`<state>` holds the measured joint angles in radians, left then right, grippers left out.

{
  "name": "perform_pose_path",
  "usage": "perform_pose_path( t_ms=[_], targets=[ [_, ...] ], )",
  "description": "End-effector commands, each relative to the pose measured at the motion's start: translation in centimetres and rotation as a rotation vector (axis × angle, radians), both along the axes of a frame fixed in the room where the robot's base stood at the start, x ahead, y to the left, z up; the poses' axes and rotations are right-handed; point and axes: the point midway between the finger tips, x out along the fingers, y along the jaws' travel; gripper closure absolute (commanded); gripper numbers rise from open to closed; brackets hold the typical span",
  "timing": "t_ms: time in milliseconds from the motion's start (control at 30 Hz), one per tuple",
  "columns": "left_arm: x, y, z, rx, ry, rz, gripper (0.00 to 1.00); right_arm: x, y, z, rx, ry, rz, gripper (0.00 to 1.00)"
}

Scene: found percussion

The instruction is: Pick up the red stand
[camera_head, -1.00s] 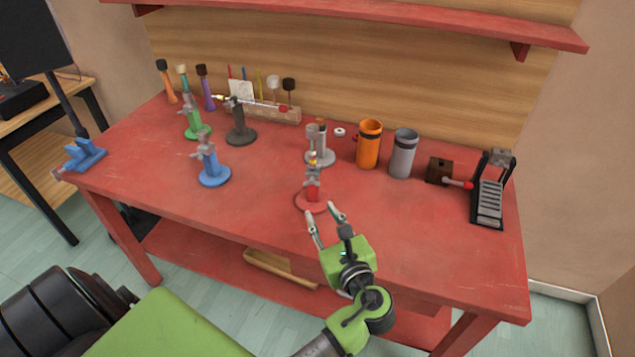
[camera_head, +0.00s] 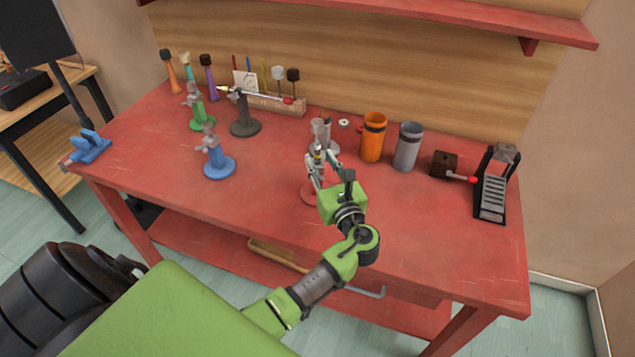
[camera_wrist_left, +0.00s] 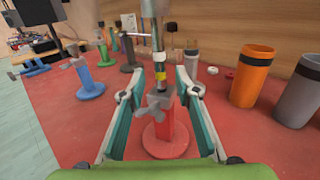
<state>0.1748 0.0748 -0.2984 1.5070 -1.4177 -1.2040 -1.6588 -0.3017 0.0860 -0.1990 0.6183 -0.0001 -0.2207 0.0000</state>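The red stand (camera_head: 308,196) stands upright near the middle front of the red table, its round base partly hidden by my left gripper (camera_head: 323,160) in the head view. In the left wrist view the red stand (camera_wrist_left: 167,143) has a grey clamp on top and stands between the two fingers of my left gripper (camera_wrist_left: 158,92). The fingers are spread, with gaps on both sides of the stand. My right gripper is not in view.
A grey stand (camera_head: 331,148) is just behind the red one. A blue stand (camera_head: 218,168) is to the left. An orange cup (camera_head: 373,140) and a grey cup (camera_head: 407,148) stand to the right. The table's front right is clear.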

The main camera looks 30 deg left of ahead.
Motion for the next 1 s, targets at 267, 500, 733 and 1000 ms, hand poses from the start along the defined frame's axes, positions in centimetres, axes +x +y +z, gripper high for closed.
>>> perform_pose_path(
  t_ms=[267,500,733,1000],
  targets=[
    [2.0,2.4,0.0,-0.002,0.001,0.001,0.70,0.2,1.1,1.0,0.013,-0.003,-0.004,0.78],
    [2.0,2.4,-0.1,-0.002,0.000,0.000,0.75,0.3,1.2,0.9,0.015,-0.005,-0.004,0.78],
    [2.0,2.4,-0.1,-0.002,0.001,0.000,1.00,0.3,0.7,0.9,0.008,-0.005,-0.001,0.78],
    [2.0,2.4,0.1,-0.001,-0.002,0.000,1.00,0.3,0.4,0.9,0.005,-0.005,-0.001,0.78]
  ],
)
